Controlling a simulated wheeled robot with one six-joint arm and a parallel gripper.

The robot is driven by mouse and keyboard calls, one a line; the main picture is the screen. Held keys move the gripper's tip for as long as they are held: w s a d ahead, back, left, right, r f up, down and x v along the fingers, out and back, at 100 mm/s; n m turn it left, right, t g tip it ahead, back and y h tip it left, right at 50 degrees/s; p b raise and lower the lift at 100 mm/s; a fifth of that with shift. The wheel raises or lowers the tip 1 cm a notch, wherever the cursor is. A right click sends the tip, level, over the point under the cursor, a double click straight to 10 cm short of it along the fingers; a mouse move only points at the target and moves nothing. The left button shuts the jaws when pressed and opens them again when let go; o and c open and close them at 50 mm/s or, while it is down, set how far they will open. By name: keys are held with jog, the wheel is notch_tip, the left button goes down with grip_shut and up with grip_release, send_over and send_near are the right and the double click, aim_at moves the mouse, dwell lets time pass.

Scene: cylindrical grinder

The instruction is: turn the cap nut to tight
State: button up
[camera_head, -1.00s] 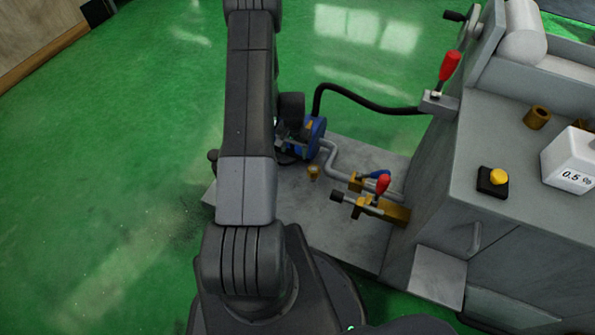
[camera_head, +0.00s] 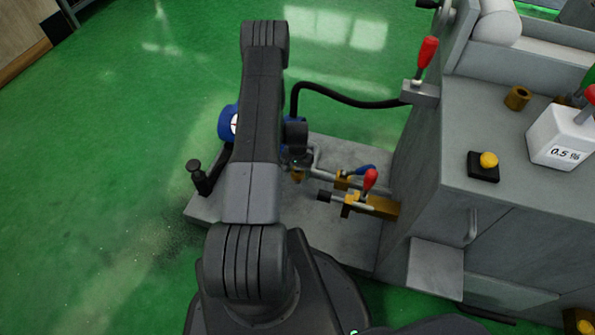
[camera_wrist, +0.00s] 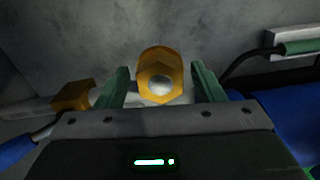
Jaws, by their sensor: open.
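The cap nut (camera_wrist: 159,80) is a brass hexagonal nut with a pale round centre, seen end-on in the wrist view. My gripper (camera_wrist: 160,73) is open, with one green finger on each side of the nut and visible gaps between. In the head view a small brass piece (camera_head: 297,175), likely the same nut, shows just below my gripper (camera_head: 298,157), partly hidden by dark gripper parts. I cannot tell from these views how tight the nut is.
Right of the nut are a brass valve (camera_head: 357,207) with a red handle, a blue handle (camera_head: 365,170) and grey pipe. A blue round unit (camera_head: 228,125) and a black post (camera_head: 200,178) stand left of my arm. The grey machine (camera_head: 420,180) rises at right.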

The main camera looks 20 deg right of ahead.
jog(key=c, duration=1)
jog(key=shift+m, duration=0.3)
jog(key=m+b, duration=0.2)
jog(key=m, duration=0.1)
jog(key=shift+f+m+b, duration=0.1)
jog(key=shift+m+b, duration=0.2)
jog(key=shift+b, duration=0.1)
jog(key=m+b, duration=0.2)
jog(key=m, duration=0.2)
jog(key=shift+m, duration=0.3)
jog(key=m+b, duration=0.1)
jog(key=m, duration=0.3)
jog(key=shift+b, duration=0.35)
jog(key=shift+m+b, duration=0.4)
jog(key=shift+m, duration=1.5)
jog(key=shift+r, duration=0.2)
